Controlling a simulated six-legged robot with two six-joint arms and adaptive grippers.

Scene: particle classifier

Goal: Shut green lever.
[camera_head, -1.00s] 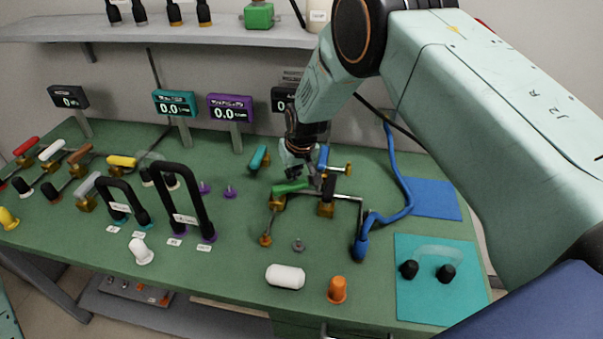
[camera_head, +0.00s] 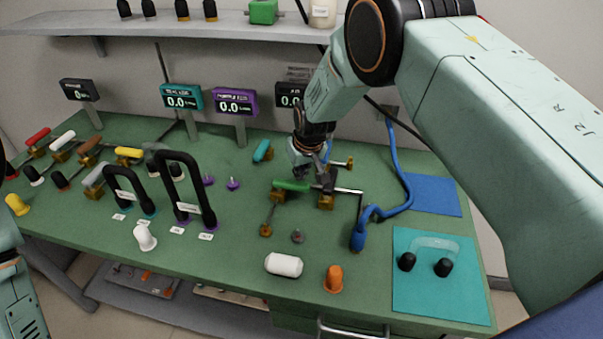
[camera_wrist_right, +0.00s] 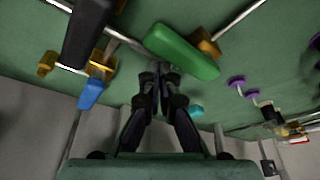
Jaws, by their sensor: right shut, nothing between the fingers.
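The green lever (camera_head: 291,186) sits on a brass valve (camera_head: 277,196) near the middle of the bench. In the right wrist view the green lever (camera_wrist_right: 182,50) lies slanted, just beyond my fingertips. My right gripper (camera_head: 303,173) is shut and empty, beside the lever's right end on the far side. The wrist view shows its closed fingers (camera_wrist_right: 160,72) close to the lever's lower left part; I cannot tell whether they touch. My left gripper is not in view; only part of my left arm shows at the lower left.
A black handle (camera_head: 328,181) on another brass valve (camera_head: 326,202) is right of the green lever. A blue handle (camera_wrist_right: 91,93) is close to my fingers. A blue hose (camera_head: 393,170) is farther right.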

